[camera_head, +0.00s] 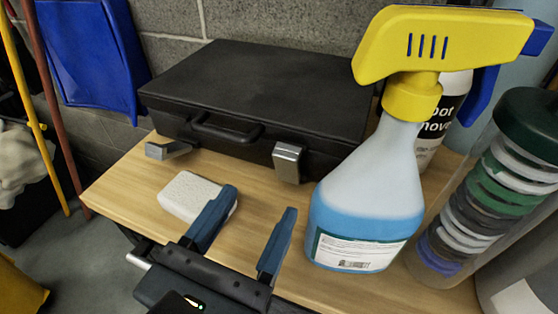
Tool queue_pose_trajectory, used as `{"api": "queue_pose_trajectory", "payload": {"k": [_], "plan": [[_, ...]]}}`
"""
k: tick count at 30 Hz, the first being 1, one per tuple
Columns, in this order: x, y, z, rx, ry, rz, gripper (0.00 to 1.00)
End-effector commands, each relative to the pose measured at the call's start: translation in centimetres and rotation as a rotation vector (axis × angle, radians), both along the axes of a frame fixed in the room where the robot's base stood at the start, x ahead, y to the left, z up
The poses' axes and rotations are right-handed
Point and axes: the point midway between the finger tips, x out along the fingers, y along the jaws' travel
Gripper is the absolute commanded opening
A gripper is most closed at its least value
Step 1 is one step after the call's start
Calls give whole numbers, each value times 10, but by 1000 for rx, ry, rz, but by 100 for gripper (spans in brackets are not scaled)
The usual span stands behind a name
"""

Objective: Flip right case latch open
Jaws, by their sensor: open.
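A black case (255,85) lies closed on the wooden table, its handle (225,130) facing me. The right latch (288,162) is a silver metal piece that stands upright against the case's front, to the right of the handle. The left latch (167,149) juts outward from the front at the left end. My gripper (260,201) is open and empty, with two blue fingers pointing toward the case. It is in front of and below the right latch, apart from it. The right finger is nearest the latch.
A white pad (190,194) lies beside my left finger. A spray bottle (368,210) with a yellow head stands close to the right of the right latch. A clear cylinder (485,205) and another bottle (435,125) stand farther right. Bare tabletop (255,187) lies between my fingers and the case.

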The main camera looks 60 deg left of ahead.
Motion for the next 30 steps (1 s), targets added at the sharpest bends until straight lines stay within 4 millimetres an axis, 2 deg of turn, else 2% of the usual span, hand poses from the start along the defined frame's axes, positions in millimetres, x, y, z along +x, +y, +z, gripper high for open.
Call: {"api": "queue_pose_trajectory", "payload": {"k": [5, 18, 30], "plan": [[5, 4, 0, -32, -31, 0, 62], [51, 43, 0, -32, -31, 1, 62], [60, 50, 0, -32, -29, 1, 62]]}}
